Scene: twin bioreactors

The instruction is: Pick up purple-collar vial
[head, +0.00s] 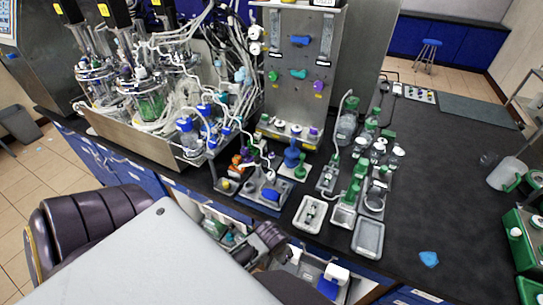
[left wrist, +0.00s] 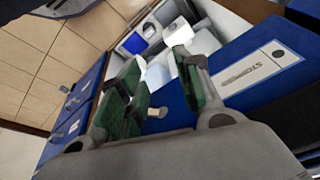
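A small item with a purple top (head: 313,134) stands at the right end of a row of small capped items at the foot of the upright metal panel (head: 297,55) in the head view. It is too small to tell whether it is the purple-collar vial. My left gripper (left wrist: 160,68) shows in the left wrist view with its two green-padded fingers apart and nothing held between them. It is beside blue cabinet fronts and no vial shows there. My right gripper is not in view.
Bioreactor vessels (head: 148,100) with tubing stand in a metal tray at left. Small trays and green-capped bottles crowd the middle of the black bench (head: 450,180). An empty grey tray (head: 368,238) lies near the front edge. The bench's right part is mostly clear.

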